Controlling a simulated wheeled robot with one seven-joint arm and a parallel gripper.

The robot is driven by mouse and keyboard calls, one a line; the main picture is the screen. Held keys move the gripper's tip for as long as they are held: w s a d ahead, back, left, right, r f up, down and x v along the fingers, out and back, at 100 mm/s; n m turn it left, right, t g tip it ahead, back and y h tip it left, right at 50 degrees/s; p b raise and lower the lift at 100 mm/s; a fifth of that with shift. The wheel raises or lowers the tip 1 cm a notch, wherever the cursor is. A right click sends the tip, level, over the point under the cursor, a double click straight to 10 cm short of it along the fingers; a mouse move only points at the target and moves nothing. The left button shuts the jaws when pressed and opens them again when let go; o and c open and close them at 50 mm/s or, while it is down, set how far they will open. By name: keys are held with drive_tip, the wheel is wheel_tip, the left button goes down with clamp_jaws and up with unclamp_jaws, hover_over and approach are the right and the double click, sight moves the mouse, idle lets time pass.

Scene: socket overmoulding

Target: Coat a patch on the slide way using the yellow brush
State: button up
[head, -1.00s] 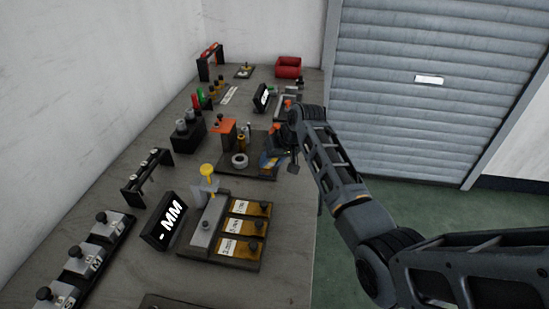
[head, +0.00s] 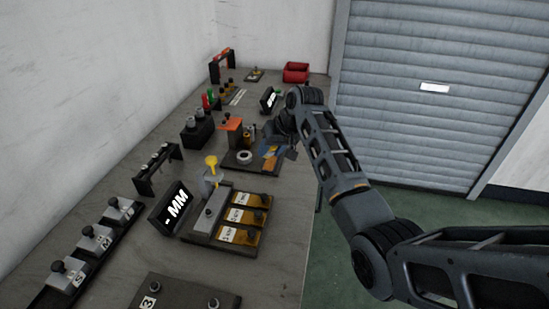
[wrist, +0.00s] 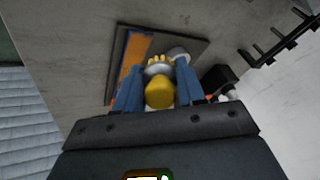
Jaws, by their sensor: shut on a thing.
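In the wrist view, my gripper (wrist: 160,90) has its blue fingers shut on a yellow round-ended piece (wrist: 160,92), apparently the yellow brush. Below the fingers is a dark plate (wrist: 117,62) with an orange strip (wrist: 133,55), which may be the slide way. A grey ring (wrist: 178,53) sits at the other side of this plate. In the head view, my gripper (head: 270,151) is over the right part of the plate (head: 235,168), close to the orange strip (head: 270,164). Contact cannot be told.
An orange-topped fixture (head: 231,124) stands on the plate behind the ring. Nearer are a grey block with a yellow-topped gauge (head: 211,162), a "MM" display (head: 173,207) and labelled orange pieces (head: 245,217). Black racks (head: 158,168) line the wall side.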

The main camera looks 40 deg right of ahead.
drive_tip(key=shift+r, duration=1.05)
